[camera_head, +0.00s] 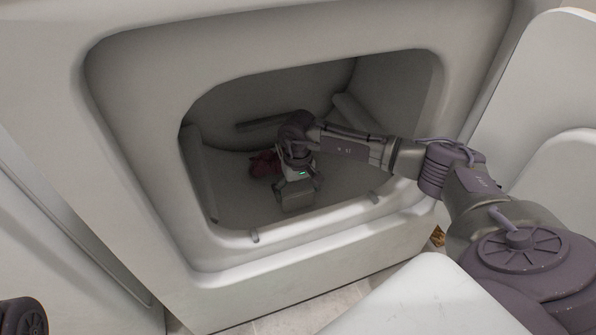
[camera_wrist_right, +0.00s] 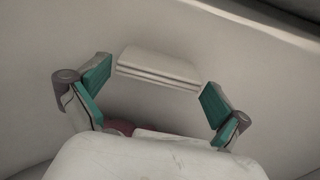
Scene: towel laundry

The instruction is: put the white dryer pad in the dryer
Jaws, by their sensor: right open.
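The dryer (camera_head: 135,75) has its round-cornered opening facing me, and my right arm reaches through it into the drum. My right gripper (camera_head: 298,187) is inside the drum, low and near its middle. In the right wrist view its two teal-padded fingers (camera_wrist_right: 156,82) are spread wide apart. A pale, layered block that looks like the white dryer pad (camera_wrist_right: 160,63) lies between and just past the fingertips, with gaps on both sides. It also shows as a small greyish block (camera_head: 295,198) at the gripper in the head view. My left gripper is out of view.
A dark red cloth (camera_head: 264,163) lies in the drum beside my right gripper, and a bit of it shows in the wrist view (camera_wrist_right: 120,127). Raised ribs (camera_head: 260,122) stand on the drum wall. The drum floor right of the gripper is clear.

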